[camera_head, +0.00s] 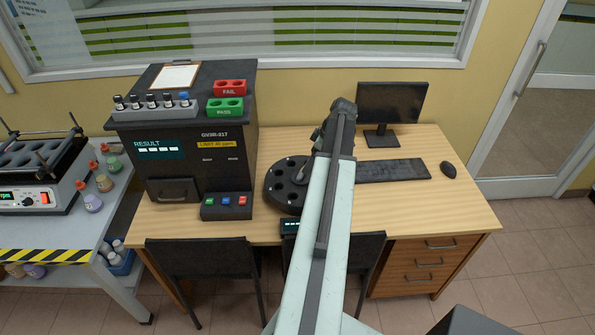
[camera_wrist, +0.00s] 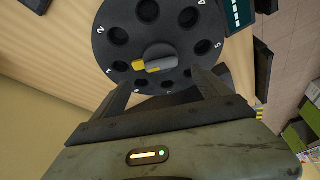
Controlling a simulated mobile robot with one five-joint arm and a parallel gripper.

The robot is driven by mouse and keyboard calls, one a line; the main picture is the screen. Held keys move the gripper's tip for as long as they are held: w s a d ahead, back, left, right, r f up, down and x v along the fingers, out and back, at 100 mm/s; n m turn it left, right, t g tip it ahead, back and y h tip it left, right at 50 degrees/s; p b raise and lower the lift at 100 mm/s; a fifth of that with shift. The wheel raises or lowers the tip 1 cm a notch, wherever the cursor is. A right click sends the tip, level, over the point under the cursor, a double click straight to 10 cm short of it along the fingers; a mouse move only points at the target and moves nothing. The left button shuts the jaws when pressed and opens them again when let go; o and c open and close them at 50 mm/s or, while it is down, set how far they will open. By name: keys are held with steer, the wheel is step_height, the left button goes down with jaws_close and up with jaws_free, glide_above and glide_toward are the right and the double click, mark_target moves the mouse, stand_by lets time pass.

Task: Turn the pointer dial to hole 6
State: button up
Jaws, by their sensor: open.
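The dial is a dark round disc (camera_wrist: 160,28) with a ring of round holes, some with white numbers, in the wrist view. At its centre is a grey pointer knob (camera_wrist: 158,60) with a yellow end, turned to the left, roughly toward the hole marked 1. My gripper (camera_wrist: 160,78) is open, with its two fingers apart at the near edge of the disc and the knob beyond and between their tips. Nothing is held. The fingers cover part of the near holes, and I cannot read a 6. In the head view the disc (camera_head: 274,190) is partly behind my arm.
A black analyser (camera_head: 185,130) with vials on top stands left of the disc. A small display (camera_head: 289,225) is at the desk's front edge. A monitor (camera_head: 392,103), keyboard (camera_head: 392,170) and mouse (camera_head: 448,170) are to the right. Two chairs stand in front.

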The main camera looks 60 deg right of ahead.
mark_target(301, 173)
steer(key=b+x, duration=0.7)
steer(key=x, duration=0.1)
steer(key=shift+w+a, duration=0.1)
steer(key=shift+w, duration=0.1)
steer(key=shift+r, duration=0.1)
steer(key=c, duration=1.4)
steer(key=shift+o, duration=0.2)
